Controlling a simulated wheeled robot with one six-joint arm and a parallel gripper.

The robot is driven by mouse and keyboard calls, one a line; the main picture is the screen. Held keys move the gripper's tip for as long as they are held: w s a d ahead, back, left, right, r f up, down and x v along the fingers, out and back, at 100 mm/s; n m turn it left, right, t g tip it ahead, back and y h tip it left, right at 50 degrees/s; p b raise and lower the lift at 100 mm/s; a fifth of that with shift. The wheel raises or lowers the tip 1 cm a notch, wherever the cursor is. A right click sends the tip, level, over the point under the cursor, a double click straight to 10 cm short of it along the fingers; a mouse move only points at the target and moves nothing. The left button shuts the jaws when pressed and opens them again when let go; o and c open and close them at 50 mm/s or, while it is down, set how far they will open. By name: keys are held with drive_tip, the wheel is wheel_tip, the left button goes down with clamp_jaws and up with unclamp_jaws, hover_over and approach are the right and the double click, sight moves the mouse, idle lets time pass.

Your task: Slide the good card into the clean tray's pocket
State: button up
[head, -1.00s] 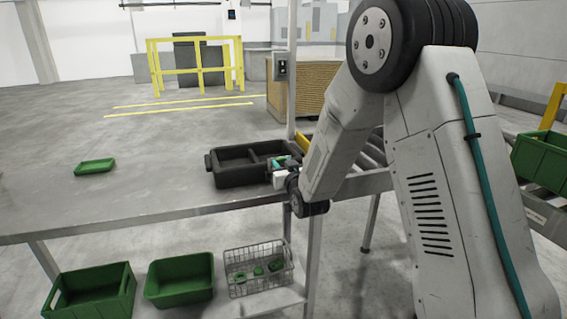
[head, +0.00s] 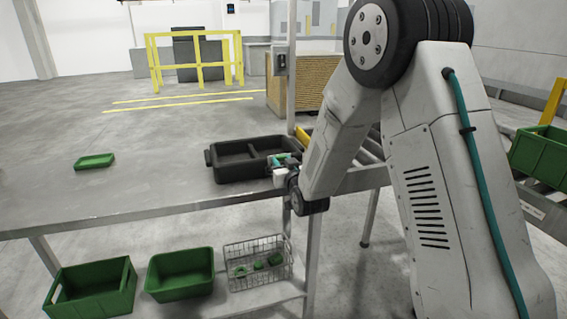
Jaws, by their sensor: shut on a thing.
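A black tray (head: 229,171) with a dividing wall stands on the grey table at its right end. My gripper (head: 281,161) is at the tray's front right corner, its tips over or against the rim; I cannot tell which. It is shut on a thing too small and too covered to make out. A small teal-green patch shows at the fingertips; I cannot tell whether it is a card or part of the gripper. No card can be clearly picked out. A small shallow green tray (head: 95,161) lies apart on the left of the table.
The grey table (head: 150,190) is clear between the two trays. Below it stand two green bins (head: 92,287) (head: 180,275) and a wire basket (head: 257,266) holding green pieces. A roller conveyor (head: 368,160) adjoins at right, and a post rises behind the black tray.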

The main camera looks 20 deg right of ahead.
drive_tip(key=shift+f, duration=0.45)
idle(0.7)
drive_tip(key=o, duration=1)
drive_tip(key=shift+o, duration=0.2)
drive_tip(key=shift+s, duration=0.1)
